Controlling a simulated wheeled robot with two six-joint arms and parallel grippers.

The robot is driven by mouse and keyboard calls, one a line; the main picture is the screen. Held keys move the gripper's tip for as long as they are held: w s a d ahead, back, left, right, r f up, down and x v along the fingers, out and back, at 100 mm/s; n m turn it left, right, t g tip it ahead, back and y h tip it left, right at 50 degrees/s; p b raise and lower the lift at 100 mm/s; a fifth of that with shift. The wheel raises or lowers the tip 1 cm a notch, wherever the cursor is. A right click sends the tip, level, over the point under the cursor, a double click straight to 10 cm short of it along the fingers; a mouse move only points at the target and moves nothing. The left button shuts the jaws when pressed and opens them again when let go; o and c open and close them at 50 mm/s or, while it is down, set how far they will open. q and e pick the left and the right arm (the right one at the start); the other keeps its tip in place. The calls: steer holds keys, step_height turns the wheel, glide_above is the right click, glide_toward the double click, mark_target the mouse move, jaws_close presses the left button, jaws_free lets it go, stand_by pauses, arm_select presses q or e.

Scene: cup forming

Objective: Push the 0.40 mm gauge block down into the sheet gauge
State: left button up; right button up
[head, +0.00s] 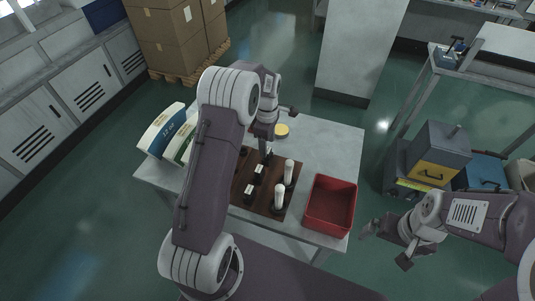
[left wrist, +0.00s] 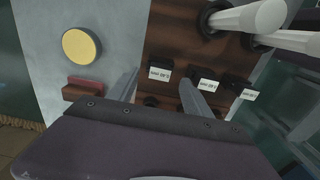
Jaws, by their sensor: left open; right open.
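In the left wrist view, a black block with a white label (left wrist: 160,71) shows between the two spread fingers of my left gripper (left wrist: 160,88). Two similar labelled blocks (left wrist: 206,82) (left wrist: 245,92) stand to its right on the brown board (left wrist: 172,35). The labels are too small to read surely, so I cannot tell which is the 0.40 mm block or which part is the sheet gauge. In the head view, my left gripper (head: 267,147) is above the board's far end, and the labelled blocks (head: 258,172) stand in a row. My right gripper (head: 385,247) is open and empty, off the table's right side.
White-topped cylinders (head: 288,171) stand on the board, right of the blocks. A red bin (head: 318,222) is at the table's right. A yellow disc (head: 281,130) lies beyond the board, with a dark red piece (left wrist: 86,82) near it. Boxes (head: 160,133) stand at the left edge.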

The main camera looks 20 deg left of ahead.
arm_select(q)
step_height(320, 180, down, 3)
steer(key=shift+d+f, duration=0.1)
jaws_close()
